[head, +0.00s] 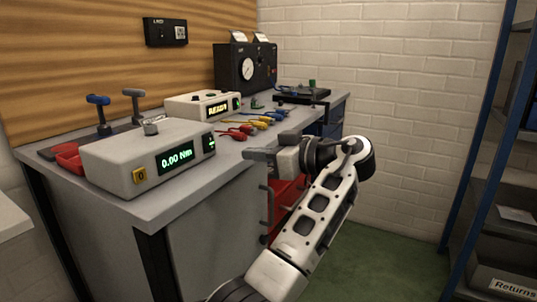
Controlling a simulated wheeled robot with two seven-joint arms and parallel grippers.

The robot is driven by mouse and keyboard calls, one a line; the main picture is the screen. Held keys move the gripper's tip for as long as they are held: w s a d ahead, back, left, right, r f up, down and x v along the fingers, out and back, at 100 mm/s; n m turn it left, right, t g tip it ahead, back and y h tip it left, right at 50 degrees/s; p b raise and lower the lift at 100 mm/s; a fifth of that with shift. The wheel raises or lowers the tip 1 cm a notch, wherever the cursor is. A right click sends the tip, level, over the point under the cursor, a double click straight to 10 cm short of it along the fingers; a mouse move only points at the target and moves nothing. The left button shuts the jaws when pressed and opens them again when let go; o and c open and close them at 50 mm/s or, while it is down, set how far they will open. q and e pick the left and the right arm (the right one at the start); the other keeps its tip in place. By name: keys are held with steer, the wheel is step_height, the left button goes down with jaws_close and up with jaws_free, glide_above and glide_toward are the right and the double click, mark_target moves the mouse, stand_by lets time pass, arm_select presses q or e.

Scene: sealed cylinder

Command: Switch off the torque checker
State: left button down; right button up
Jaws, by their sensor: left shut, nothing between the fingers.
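The torque checker (150,160) is a pale box at the near left end of the bench. Its green display (175,158) is lit and reads 0.00 Nm. A yellow button (139,175) sits left of the display on the front face. A black switch (209,145) sits at the right end of that face; its position is too small to tell. A metal knob (152,126) stands on top. My left gripper (249,154) is shut and empty, right of the checker near the bench's front edge, apart from the checker. My right gripper is not in view.
A second pale box (196,103) with a lit display stands behind the checker. Coloured pliers (262,122) lie on the grey bench (190,190). A black gauge unit (230,77) stands farther back.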

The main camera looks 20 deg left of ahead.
mark_target(238, 162)
arm_select(q)
steer(key=a, duration=0.2)
steer(key=a+f, duration=0.1)
steer(key=a, duration=0.5)
steer(key=shift+w+a+f, duration=0.15)
steer(key=shift+w+a, duration=0.05)
steer(key=shift+w, duration=0.15)
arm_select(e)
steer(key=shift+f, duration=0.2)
